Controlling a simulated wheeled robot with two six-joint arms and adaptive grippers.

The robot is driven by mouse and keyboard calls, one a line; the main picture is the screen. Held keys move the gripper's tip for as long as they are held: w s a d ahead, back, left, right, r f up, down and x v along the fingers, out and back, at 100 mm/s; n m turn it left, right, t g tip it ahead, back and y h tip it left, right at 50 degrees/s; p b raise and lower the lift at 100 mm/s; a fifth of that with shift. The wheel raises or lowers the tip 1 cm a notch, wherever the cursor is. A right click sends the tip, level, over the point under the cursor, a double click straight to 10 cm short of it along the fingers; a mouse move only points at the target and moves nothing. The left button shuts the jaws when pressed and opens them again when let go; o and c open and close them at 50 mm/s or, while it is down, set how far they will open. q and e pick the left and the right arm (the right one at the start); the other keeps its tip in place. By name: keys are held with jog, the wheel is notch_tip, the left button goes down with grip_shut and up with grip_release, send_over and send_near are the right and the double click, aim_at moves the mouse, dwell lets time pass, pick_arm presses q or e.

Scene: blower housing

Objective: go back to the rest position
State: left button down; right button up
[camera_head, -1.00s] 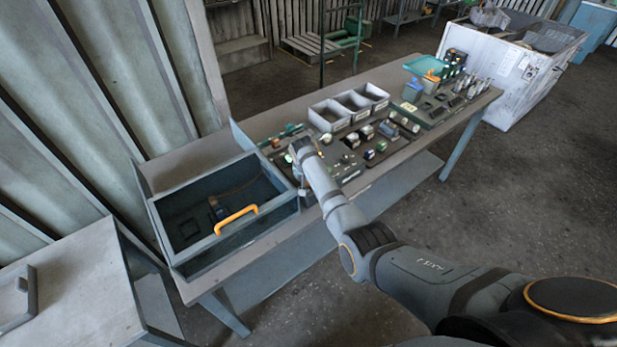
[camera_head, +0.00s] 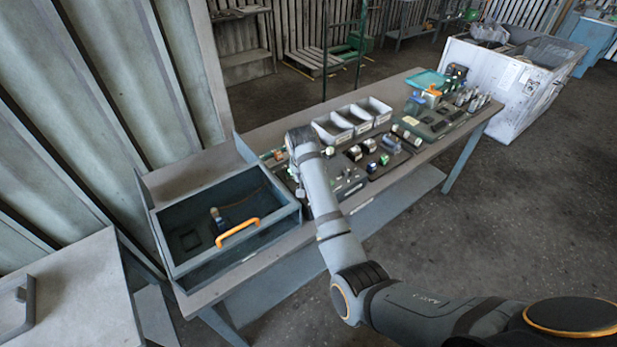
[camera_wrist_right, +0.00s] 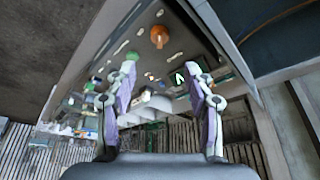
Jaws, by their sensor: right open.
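My right arm reaches in from the lower right of the head view, its wrist (camera_head: 303,142) above the workbench (camera_head: 190,178) beside the open-topped blue-grey box. In the right wrist view my right gripper (camera_wrist_right: 160,78) is open, with a wide gap between its two fingers and nothing held. The fingers point over the bench and its dark tool mat (camera_wrist_right: 135,45). In the head view the fingers are mostly hidden by the arm. My left gripper is not in view.
The box (camera_head: 180,262) has an orange handle (camera_head: 237,231) and a small part (camera_head: 216,217) inside. Grey bins (camera_head: 333,128) and several small parts lie to the right of my wrist. A white crate (camera_head: 497,82) stands beyond the bench. The floor at the right is clear.

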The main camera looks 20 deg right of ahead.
dwell(0.4)
jog(key=s+d+f+n, duration=0.1)
jog(key=s+d+f, duration=0.3)
jog(key=s, duration=0.4)
jog(key=s+d+f+n, duration=0.1)
jog(key=s+d+f, duration=0.25)
jog(key=s, duration=0.45)
jog(key=s+r+n+y, duration=0.15)
jog(key=s+n, duration=0.25)
jog(key=s, duration=1.2)
notch_tip(320, 180, down, 30)
jog(key=s+d+g+b, duration=0.1)
jog(key=d+g+b, duration=0.1)
jog(key=b, duration=0.4)
jog(key=s+d+f+g+b, duration=0.1)
jog(key=s+f+b, duration=0.3)
jog(key=s+f, duration=1.5)
notch_tip(320, 180, down, 4)
jog(key=shift+s+b, duration=0.3)
